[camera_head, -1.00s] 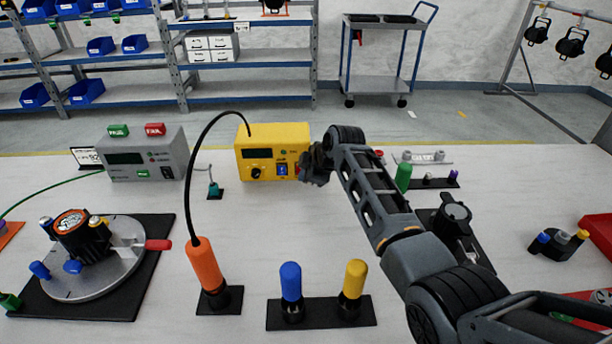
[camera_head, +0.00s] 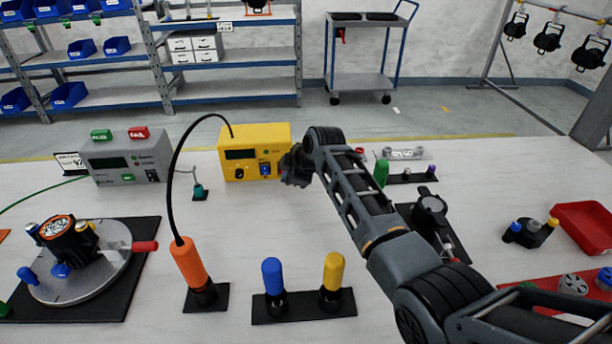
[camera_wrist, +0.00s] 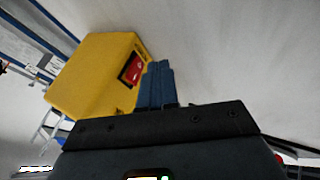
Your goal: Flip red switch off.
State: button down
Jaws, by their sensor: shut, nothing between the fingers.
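A yellow box (camera_head: 254,136) stands on the table, with a dark display, a black knob and a blue switch (camera_head: 265,168) on its front. In the wrist view the red switch (camera_wrist: 132,69) sits in a dark frame on one side face of the yellow box (camera_wrist: 90,75). In the head view my gripper hides that side. My gripper (camera_head: 290,168) is at the right end of the box. In the wrist view its blue fingers (camera_wrist: 158,72) are shut and empty, with their tips right beside the red switch. I cannot tell whether they touch it.
A grey box (camera_head: 125,160) with green and red blocks on top stands to the left. An orange-handled tool (camera_head: 188,264) with a black cable stands in front. Blue and yellow handles (camera_head: 302,290) are near the front edge. A green-topped piece (camera_head: 381,172) stands behind my arm.

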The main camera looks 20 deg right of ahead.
jog(key=s, duration=0.1)
jog(key=s+r, duration=0.1)
jog(key=s, duration=0.1)
jog(key=shift+a, duration=0.1)
jog(key=s+v, duration=0.1)
jog(key=v, duration=0.7)
jog(key=shift+a+f, duration=0.25)
jog(key=shift+f, duration=0.15)
